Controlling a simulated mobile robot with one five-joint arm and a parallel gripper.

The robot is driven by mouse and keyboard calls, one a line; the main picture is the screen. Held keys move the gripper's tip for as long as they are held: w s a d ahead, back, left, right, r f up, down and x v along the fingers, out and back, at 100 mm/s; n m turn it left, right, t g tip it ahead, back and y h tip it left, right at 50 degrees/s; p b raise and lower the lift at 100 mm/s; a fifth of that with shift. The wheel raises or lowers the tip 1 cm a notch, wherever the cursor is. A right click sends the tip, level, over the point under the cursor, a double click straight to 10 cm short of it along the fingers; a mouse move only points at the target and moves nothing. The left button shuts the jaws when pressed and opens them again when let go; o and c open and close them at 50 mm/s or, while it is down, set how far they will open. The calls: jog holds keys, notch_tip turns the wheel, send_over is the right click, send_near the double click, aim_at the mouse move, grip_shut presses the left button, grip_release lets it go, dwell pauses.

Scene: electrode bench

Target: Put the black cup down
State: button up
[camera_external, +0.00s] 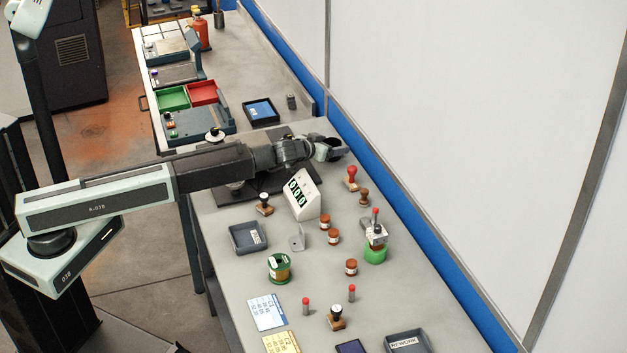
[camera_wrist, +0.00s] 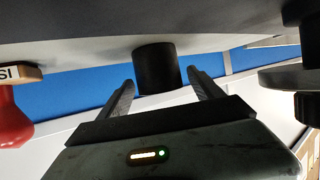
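The black cup (camera_wrist: 157,68) shows in the wrist view, where the bench is at the top of the picture. Its far end in that view meets the grey bench surface; whether it bears on it is not clear. My gripper (camera_wrist: 161,80) has its two fingers apart, one on each side of the cup's near end. A thin gap shows between the cup and the right finger; the left finger looks very close to it. In the external view my gripper (camera_external: 334,148) is over the back part of the bench, near the wall, and the cup is hard to tell from its dark parts.
A red-handled stamp (camera_external: 351,178) stands just in front of my gripper; it also shows in the wrist view (camera_wrist: 10,125). A white display block (camera_external: 301,196), brown jars (camera_external: 327,221) and a green-based device (camera_external: 375,252) stand nearer. The blue wall strip (camera_external: 400,205) borders the bench.

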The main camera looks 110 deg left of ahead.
jog(key=shift+r+p, duration=0.25)
jog(key=shift+p, duration=0.05)
jog(key=p+v, duration=0.4)
jog(key=v, duration=0.7)
jog(key=shift+s+d+r, duration=0.15)
jog(key=shift+d+r, duration=0.1)
jog(key=shift+d, duration=0.2)
